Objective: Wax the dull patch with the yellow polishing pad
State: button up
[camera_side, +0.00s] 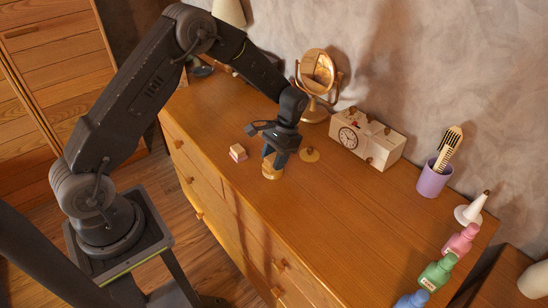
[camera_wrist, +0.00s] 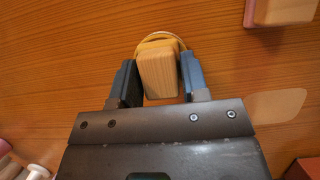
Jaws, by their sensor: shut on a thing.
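My gripper (camera_side: 275,160) is shut on the yellow polishing pad. In the wrist view, my gripper (camera_wrist: 158,82) has one finger on each side of the pad's wooden block (camera_wrist: 158,76), with a yellow edge showing. A round golden tin (camera_side: 272,173) stands right under my gripper; its rim arcs behind the pad in the wrist view (camera_wrist: 176,37). I cannot tell whether the pad touches what is inside. A paler, rounded patch (camera_wrist: 275,106) shows on the wood right of my gripper in the wrist view. I cannot make it out in the side view.
A pink-and-wood block (camera_side: 238,152) lies left of the tin, and a golden lid (camera_side: 309,155) to the right. Behind are a mirror (camera_side: 318,75) and a clock box (camera_side: 366,138). A purple cup (camera_side: 434,178) and several bottles (camera_side: 437,272) line the right. The middle right top is clear.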

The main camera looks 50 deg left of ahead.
aim_at(274, 157)
jog(key=shift+f, duration=0.1)
jog(key=shift+r, duration=3.6)
jog(key=shift+f, duration=0.1)
